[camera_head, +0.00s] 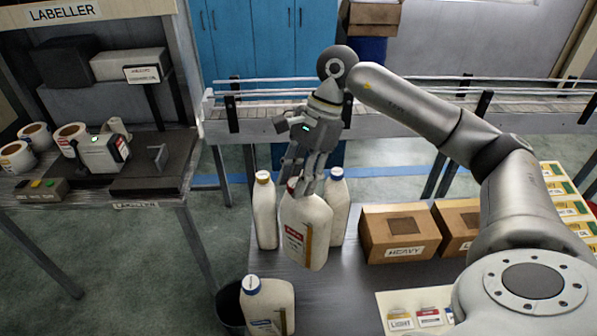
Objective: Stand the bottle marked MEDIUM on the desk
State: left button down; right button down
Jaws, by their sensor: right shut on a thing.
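My right gripper (306,180) points down and is shut on the top of a white bottle with a red label (306,230). The label's words are too small to read, so I cannot tell whether it says MEDIUM. The held bottle is upright over the grey desk (330,295); I cannot tell whether its base touches the desk. A white bottle with an orange cap (265,212) stands just left of it, and a blue-capped white bottle (338,205) stands behind it to the right. Another blue-capped bottle (268,305) is at the near left. My left gripper is out of view.
A box marked HEAVY (400,233) and a second cardboard box (456,222) stand right of the bottles. A card with a LIGHT label (402,318) lies at the near right. A dark bin (230,305) is by the near bottle. A conveyor (270,125) runs behind; the desk's middle is clear.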

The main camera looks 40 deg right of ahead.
jog(key=shift+f+b, duration=4.85)
jog(key=shift+f, duration=1.05)
jog(key=shift+s+r, duration=0.1)
jog(key=shift+f+b, duration=0.25)
jog(key=shift+b, duration=0.2)
jog(key=c, duration=1)
grip_release()
jog(key=shift+a, duration=0.1)
jog(key=shift+o, duration=0.2)
jog(key=o, duration=0.6)
jog(key=shift+f, duration=0.1)
